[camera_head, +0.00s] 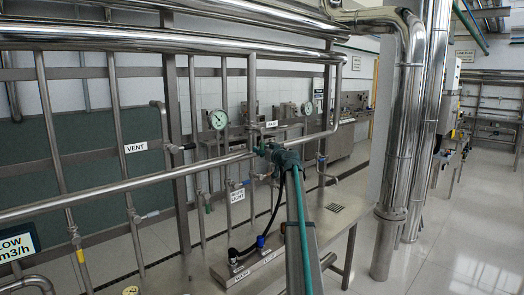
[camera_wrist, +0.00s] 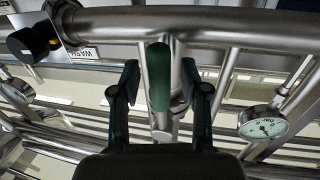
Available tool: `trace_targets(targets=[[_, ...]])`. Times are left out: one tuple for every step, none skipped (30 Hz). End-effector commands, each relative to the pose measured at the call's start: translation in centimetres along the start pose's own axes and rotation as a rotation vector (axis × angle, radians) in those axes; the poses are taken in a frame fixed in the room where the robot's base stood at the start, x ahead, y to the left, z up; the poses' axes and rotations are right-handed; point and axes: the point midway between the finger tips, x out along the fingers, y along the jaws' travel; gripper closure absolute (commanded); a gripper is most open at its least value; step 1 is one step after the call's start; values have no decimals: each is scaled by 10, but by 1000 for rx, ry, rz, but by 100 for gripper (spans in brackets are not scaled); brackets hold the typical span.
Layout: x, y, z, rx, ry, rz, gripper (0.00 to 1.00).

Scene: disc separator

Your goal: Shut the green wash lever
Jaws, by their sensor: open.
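The green wash lever (camera_wrist: 159,76) shows in the wrist view as a rounded green grip on a steel pipe fitting. My gripper (camera_wrist: 160,64) is open, with one dark green finger on each side of the lever. Gaps show between the lever and both fingers, so neither appears to touch it. In the head view my gripper (camera_head: 274,154) is at the pipework near the middle, and I cannot make out the lever apart from it. A WASH label (camera_wrist: 83,53) shows upside down in the wrist view, left of the lever.
A thick horizontal pipe (camera_wrist: 215,20) runs close by the fingers. A round gauge (camera_wrist: 263,128) lies to the right and a black knob (camera_wrist: 30,42) to the left. In the head view, a low steel bench (camera_head: 335,222) with blue and black fittings stands below my arm.

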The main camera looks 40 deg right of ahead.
Motion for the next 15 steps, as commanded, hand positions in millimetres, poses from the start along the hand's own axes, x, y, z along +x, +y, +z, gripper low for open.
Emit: trace_targets(targets=[[0, 0, 0, 0, 0, 0, 55], [0, 0, 0, 0, 0, 0, 60], [0, 0, 0, 0, 0, 0, 66], [0, 0, 0, 0, 0, 0, 71], [0, 0, 0, 0, 0, 0, 76], [0, 0, 0, 0, 0, 0, 83], [0, 0, 0, 0, 0, 0, 88], [0, 0, 0, 0, 0, 0, 93], [0, 0, 0, 0, 0, 0, 100], [0, 0, 0, 0, 0, 0, 100], [0, 0, 0, 0, 0, 0, 100], [0, 0, 0, 0, 0, 0, 100], [0, 0, 0, 0, 0, 0, 100], [0, 0, 0, 0, 0, 0, 100], [0, 0, 0, 0, 0, 0, 100]])
